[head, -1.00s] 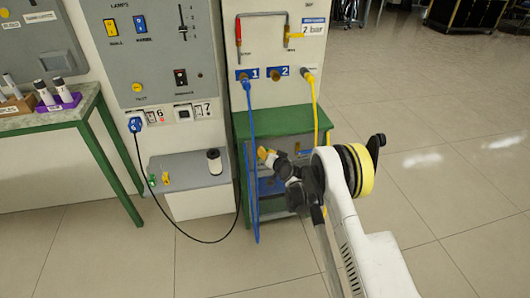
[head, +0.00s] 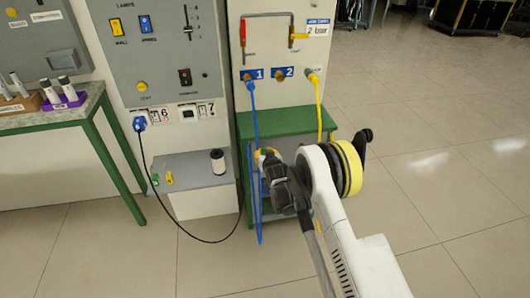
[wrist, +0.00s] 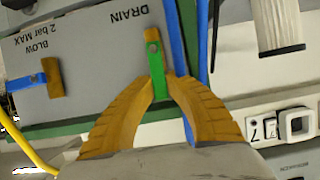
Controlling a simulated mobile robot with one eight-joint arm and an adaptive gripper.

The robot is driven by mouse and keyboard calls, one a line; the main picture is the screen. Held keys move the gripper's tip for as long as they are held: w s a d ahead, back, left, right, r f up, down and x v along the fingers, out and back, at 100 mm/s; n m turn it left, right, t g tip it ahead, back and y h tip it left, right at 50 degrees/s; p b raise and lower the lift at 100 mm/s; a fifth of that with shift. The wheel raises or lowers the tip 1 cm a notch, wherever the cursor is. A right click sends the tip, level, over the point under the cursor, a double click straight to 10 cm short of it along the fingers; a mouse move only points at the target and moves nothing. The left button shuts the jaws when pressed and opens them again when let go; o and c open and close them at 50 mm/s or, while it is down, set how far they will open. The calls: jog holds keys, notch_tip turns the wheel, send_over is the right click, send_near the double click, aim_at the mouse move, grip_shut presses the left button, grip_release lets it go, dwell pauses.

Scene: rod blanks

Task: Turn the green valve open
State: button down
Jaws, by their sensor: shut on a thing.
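The green valve (wrist: 157,68) shows in the wrist view as a green lever on a brass stem, below the upside-down word DRAIN on a grey panel. My gripper (wrist: 163,84) has its two ridged yellow fingers shut on the lever, one on each side. The lever points down in the wrist picture, towards my palm. In the head view my gripper (head: 266,156) is at the front of the green-topped bench, and my own wrist and arm hide the green valve there.
A blue valve (wrist: 30,80) labelled BLOW 2 bar MAX is left in the wrist view. A blue hose (head: 256,130) hangs close beside my gripper; a yellow hose (head: 319,105) hangs to the right. A white cylinder (head: 217,162) stands on the grey shelf (head: 195,177). Open floor lies right.

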jog(key=shift+a, duration=0.1)
dwell(0.4)
jog(key=c, duration=1.4)
grip_release()
jog(key=v, duration=1.2)
jog(key=shift+s+a, duration=0.1)
jog(key=shift+a, duration=0.1)
